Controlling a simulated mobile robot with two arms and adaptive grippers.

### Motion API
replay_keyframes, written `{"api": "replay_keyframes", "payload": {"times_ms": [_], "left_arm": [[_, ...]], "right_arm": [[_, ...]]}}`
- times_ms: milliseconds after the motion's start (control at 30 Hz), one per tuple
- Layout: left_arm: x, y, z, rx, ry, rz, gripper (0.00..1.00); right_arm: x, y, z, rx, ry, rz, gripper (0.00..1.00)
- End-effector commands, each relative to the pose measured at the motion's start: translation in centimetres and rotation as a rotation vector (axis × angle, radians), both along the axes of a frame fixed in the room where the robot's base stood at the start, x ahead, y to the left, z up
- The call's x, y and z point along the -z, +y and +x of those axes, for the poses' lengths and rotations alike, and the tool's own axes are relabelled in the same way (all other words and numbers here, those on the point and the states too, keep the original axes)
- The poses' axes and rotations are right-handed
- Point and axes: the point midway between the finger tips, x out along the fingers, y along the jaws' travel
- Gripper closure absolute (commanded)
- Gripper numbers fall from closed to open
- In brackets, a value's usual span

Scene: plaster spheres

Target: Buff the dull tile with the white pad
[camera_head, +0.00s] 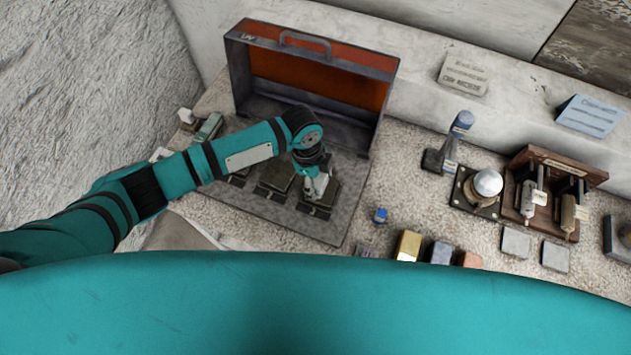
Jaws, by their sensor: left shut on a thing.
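My left arm comes in from the left and ends at my left gripper (317,188), which points down over the right part of a dark panel (290,215) in front of an open case (310,88). The gripper is shut on a small whitish thing, which looks like the white pad; its outline is mostly hidden by the fingers. Dark square tiles sit in a row on the panel. The gripper is over the right tile (325,209), partly hiding it; I cannot tell if the pad touches it. Another tile (276,177) lies just left. My right gripper is not in view.
Signs (463,73) rest on the ledge behind. The case's raised lid stands behind the gripper.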

Motion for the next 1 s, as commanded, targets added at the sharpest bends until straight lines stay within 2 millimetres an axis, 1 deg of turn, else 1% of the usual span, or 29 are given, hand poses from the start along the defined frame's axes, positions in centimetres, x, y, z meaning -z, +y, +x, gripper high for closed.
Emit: {"api": "replay_keyframes", "payload": {"times_ms": [233,433,700,833,1000], "left_arm": [[-0.2,0.5,-1.4,0.0,0.003,0.003,0.81],[0.0,0.7,-2.0,-0.001,0.002,0.003,0.81],[0.0,1.2,-3.5,-0.001,0.004,0.004,0.81],[0.2,1.2,-3.4,0.0,0.003,0.004,0.81],[0.2,0.8,-2.4,-0.001,0.0,0.002,0.81]], "right_arm": [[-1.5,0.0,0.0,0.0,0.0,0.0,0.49],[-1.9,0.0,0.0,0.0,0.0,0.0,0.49],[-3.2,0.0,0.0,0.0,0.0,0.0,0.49],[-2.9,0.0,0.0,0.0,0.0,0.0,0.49],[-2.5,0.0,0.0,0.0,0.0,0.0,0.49]]}}
